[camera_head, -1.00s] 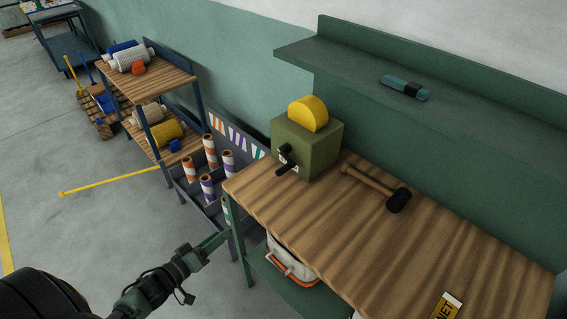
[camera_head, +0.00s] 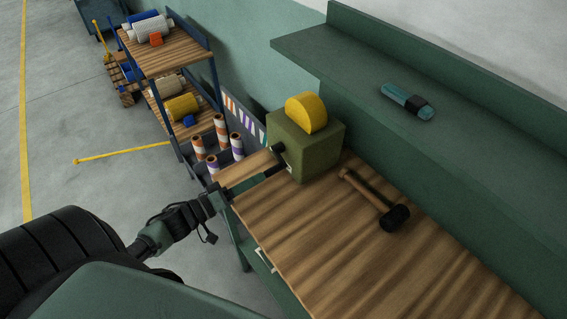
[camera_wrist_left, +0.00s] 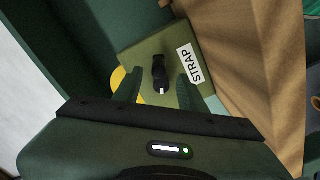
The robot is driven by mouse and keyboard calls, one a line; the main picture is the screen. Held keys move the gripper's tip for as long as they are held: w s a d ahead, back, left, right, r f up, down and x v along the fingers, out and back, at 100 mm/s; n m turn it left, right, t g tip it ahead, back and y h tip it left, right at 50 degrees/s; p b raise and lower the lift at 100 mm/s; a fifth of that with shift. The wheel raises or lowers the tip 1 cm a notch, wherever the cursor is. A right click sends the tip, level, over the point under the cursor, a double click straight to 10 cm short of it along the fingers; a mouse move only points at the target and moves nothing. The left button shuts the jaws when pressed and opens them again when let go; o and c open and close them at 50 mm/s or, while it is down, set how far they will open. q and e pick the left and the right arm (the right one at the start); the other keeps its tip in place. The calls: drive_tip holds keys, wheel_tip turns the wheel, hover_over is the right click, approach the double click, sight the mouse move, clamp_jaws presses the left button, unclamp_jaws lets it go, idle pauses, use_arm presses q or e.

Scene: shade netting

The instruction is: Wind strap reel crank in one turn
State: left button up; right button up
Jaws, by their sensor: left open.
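The strap reel is an olive-green box (camera_head: 308,146) with a yellow disc (camera_head: 306,112) on top, standing at the bench's far left end. Its black crank (camera_head: 279,152) is on the side facing my left arm. In the left wrist view, the crank (camera_wrist_left: 159,70) shows beside a white STRAP label (camera_wrist_left: 189,63), its handle pointing toward the camera. My left gripper (camera_head: 246,180) is open, its fingers reaching toward the crank. In the wrist view the left gripper (camera_wrist_left: 158,82) has one finger on each side of the handle; contact cannot be told. My right gripper is out of view.
A mallet (camera_head: 366,192) lies on the wooden bench (camera_head: 335,250), right of the box. A teal and black tool (camera_head: 408,101) rests on the green shelf (camera_head: 360,70) above. Striped rolls (camera_head: 221,130) stand in a bin behind the bench's left end. A rack (camera_head: 172,60) is beyond.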

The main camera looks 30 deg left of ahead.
sight(272, 168)
use_arm(q)
drive_tip(key=p+x, duration=0.1)
drive_tip(key=x, duration=0.5)
drive_tip(key=shift+w+d, duration=0.15)
drive_tip(key=shift+w, duration=0.2)
drive_tip(key=shift+s, duration=0.1)
drive_tip(key=shift+c, duration=0.3)
clamp_jaws()
